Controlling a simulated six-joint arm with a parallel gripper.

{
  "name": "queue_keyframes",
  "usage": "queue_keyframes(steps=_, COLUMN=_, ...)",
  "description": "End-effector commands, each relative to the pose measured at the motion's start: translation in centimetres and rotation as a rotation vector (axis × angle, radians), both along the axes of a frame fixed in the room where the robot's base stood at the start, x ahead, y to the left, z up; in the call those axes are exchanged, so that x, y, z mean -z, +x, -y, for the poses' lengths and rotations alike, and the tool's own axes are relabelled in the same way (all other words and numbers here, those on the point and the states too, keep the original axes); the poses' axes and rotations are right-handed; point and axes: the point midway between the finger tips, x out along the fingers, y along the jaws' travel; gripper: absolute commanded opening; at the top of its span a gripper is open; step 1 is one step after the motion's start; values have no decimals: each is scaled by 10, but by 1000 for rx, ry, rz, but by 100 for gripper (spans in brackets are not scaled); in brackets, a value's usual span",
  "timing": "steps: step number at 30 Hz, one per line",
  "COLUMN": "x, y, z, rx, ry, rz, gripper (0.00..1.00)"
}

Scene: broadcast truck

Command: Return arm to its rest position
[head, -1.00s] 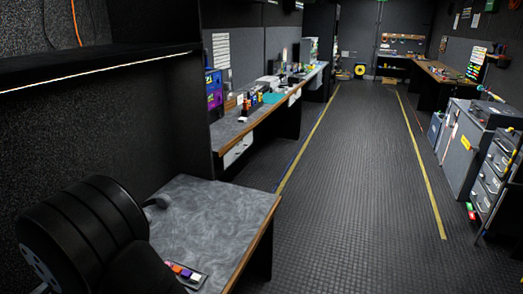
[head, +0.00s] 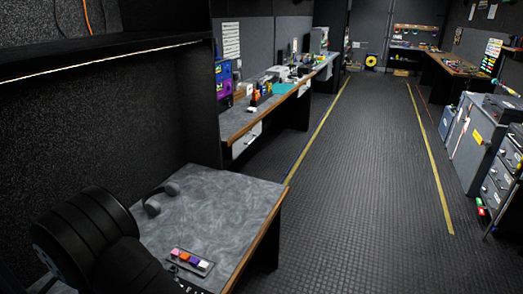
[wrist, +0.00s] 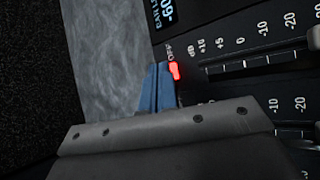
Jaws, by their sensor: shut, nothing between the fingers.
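My gripper (wrist: 159,68) shows in the wrist view with its two blue fingers shut together and nothing between them. The fingertips are close beside a small glowing red switch or light (wrist: 174,70) marked OFF on a black panel (wrist: 215,32). I cannot tell whether they touch it. In the head view my black arm fills the lower left corner, and the gripper is hidden there.
The panel carries slider scales and a blue display (wrist: 165,12). In the head view a grey desk (head: 225,205) holds a headset (head: 158,199) and a small strip of coloured buttons (head: 190,259). A shelf (head: 110,48) overhangs the left. The aisle floor (head: 370,150) is clear.

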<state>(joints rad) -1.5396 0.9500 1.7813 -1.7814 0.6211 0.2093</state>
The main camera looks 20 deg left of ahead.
Motion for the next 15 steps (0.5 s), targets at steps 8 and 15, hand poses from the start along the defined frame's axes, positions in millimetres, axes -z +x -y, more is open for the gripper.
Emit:
queue_keyframes(steps=8, x=1, y=0, z=0, rx=-1, ry=1, rz=0, gripper=0)
queue_keyframes(steps=15, x=-4, y=0, z=0, rx=1, ry=2, rz=0, gripper=0)
